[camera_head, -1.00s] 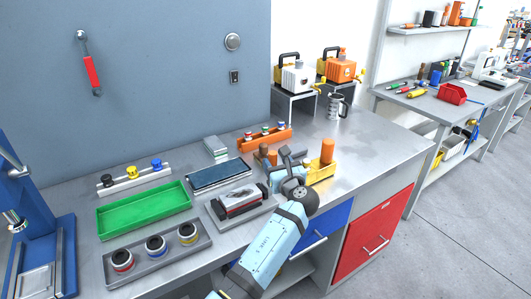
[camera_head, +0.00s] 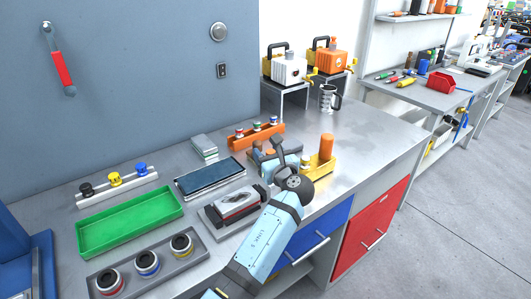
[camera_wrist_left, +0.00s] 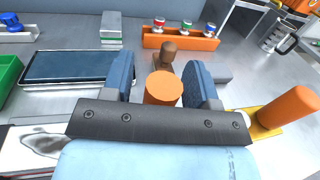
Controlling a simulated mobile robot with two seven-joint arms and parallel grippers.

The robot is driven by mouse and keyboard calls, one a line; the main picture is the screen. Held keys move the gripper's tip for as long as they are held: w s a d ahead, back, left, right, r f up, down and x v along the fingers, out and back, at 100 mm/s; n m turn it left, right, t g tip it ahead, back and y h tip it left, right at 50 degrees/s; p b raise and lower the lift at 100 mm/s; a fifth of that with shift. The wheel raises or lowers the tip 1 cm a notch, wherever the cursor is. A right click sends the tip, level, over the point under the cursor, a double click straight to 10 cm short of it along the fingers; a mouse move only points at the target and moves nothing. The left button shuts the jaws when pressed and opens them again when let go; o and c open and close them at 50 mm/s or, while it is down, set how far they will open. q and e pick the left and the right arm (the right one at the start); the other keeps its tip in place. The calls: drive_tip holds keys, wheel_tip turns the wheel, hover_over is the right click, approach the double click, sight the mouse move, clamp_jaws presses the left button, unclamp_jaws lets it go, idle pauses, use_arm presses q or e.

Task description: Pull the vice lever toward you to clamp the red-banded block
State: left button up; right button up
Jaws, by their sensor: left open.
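My left gripper (camera_head: 282,160) is low over the bench. In the left wrist view its two blue-padded fingers (camera_wrist_left: 163,80) are apart, one on each side of an upright orange cylinder (camera_wrist_left: 164,90). A brown knob (camera_wrist_left: 168,50) stands just beyond. Whether the fingers touch the cylinder, and whether it is the vice lever, I cannot tell. A grey fixture (camera_head: 216,226) left of the gripper holds a black, white and red piece (camera_head: 239,203), perhaps the vice with the red-banded block. My right gripper is not in view.
A yellow holder (camera_head: 318,172) with an orange cylinder stands close right of the gripper. An orange rack (camera_head: 240,143) is behind. A blue-topped tray (camera_head: 211,178), green tray (camera_head: 125,222) and ring tray (camera_head: 200,247) lie left.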

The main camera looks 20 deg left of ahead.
use_arm(q)
clamp_jaws()
drive_tip(key=shift+s+d+f+m+t+y+b, duration=0.1)
drive_tip(key=shift+s+d+m+t+y+b, duration=0.2)
drive_tip(key=shift+s+d+t+y+b, duration=0.55)
drive_tip(key=d+t+b, duration=0.1)
drive_tip(key=s+d+m+t+y+b, duration=0.1)
drive_tip(key=t, duration=0.1)
drive_tip(key=s+d+t+y+b, duration=0.1)
drive_tip(key=shift+s+d+f+m+t+b, duration=0.2)
drive_tip(key=shift+d+f+m+t+b, duration=0.05)
drive_tip(key=shift+f+m+b, duration=0.1)
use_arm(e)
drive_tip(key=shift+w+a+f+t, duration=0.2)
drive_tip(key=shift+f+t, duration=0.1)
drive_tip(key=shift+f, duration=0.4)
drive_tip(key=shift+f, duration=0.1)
